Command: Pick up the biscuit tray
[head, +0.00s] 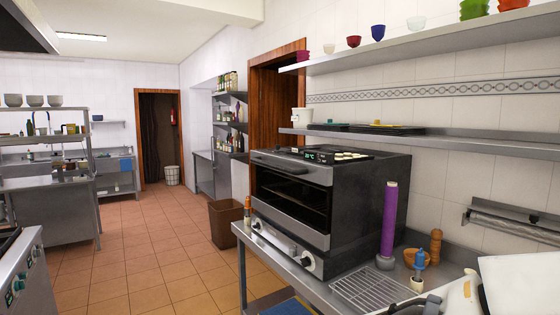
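A dark tray with several small pale biscuits (349,156) lies on top of the black and steel oven (330,205), beside a small display reading about 20 °C. It appears to be the biscuit tray; its far edge is hard to make out. My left gripper is not in view. A dark and white shape (432,304) at the bottom right edge looks like part of my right arm and gripper, cut off by the frame. It is well below and to the right of the tray. Its fingers cannot be made out.
The oven stands on a steel counter with a wire rack (367,290), a purple cylinder (389,220) and a wooden pepper mill (435,246). Shelves (470,146) hang above. A brown bin (225,222) stands on the floor. The tiled floor (150,250) at left is clear.

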